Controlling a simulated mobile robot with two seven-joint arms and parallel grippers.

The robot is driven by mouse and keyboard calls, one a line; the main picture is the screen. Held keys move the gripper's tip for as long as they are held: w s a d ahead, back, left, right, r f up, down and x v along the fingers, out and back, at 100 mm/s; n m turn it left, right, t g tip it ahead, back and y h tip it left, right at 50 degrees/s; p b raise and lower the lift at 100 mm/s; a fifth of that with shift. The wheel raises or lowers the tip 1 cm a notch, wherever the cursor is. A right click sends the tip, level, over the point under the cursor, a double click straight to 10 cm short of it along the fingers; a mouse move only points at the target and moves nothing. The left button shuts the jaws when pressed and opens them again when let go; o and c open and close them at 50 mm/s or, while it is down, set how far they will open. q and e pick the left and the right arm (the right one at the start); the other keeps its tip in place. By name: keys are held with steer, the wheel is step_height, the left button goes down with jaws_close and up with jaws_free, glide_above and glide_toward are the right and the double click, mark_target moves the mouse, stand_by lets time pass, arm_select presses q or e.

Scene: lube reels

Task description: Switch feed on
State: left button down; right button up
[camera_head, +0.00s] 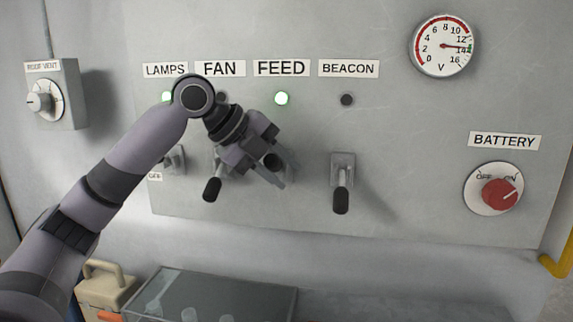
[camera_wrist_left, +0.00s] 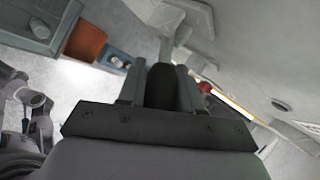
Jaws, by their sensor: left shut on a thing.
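The feed switch sits below this lamp and is mostly hidden by my left gripper (camera_head: 268,164). My left gripper is shut on a black lever handle, the feed lever (camera_wrist_left: 160,85), which shows between the two fingers in the left wrist view. The lever's exact angle is hard to tell. My right gripper is not in view.
The fan lever (camera_head: 212,189) hangs down close left of my gripper; the beacon lever (camera_head: 341,200) hangs down to the right, beneath an unlit lamp. The battery knob (camera_head: 499,193) and voltmeter (camera_head: 443,46) are farther right. A glass-topped box (camera_head: 220,292) stands below.

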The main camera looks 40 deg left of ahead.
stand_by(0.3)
arm_select(q)
steer(key=c, duration=0.8)
jaws_free()
steer(key=shift+c, duration=0.2)
steer(key=v, duration=0.7)
steer(key=shift+a, duration=0.1)
